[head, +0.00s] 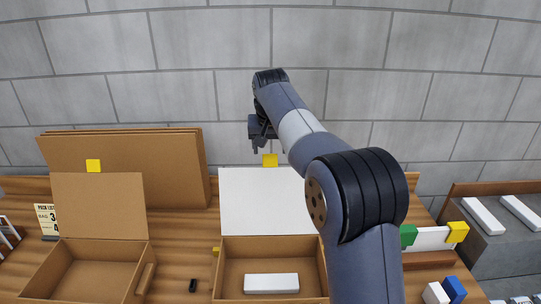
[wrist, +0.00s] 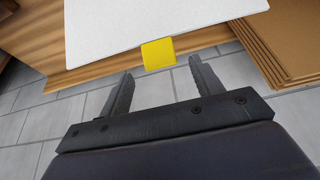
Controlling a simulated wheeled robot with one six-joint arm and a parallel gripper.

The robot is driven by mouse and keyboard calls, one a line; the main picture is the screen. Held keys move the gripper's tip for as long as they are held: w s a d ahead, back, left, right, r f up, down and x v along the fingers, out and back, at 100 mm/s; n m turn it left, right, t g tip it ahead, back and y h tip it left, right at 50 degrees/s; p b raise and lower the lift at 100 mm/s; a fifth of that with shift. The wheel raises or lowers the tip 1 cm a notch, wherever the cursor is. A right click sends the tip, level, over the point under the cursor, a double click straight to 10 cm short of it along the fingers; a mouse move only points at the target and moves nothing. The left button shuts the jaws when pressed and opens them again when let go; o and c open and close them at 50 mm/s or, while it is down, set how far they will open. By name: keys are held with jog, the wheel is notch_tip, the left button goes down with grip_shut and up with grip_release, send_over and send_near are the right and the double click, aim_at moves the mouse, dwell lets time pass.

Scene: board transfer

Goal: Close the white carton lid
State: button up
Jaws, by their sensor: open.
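The white carton lid (head: 250,205) stands raised behind its open brown carton (head: 228,265), with a yellow tab (head: 270,160) on its top edge. A white block (head: 271,283) lies inside the carton. My gripper (head: 262,145) is just above the tab in the head view, fingers pointing down. In the wrist view, my open gripper (wrist: 162,67) has the yellow tab (wrist: 158,54) just ahead of and between its two fingertips. The white lid (wrist: 150,20) extends beyond the tab there. No contact between fingers and tab is clear.
At left is another open carton (head: 75,275) with a raised brown lid (head: 100,205). Brown boards (head: 185,170) lean behind it. A small black object (head: 193,286) lies on the wooden table (head: 180,255). At right are green (head: 408,235) and blue blocks (head: 454,289).

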aim_at(270, 156)
jog(key=shift+p+x, duration=0.3)
jog(key=shift+x, duration=1.95)
grip_shut()
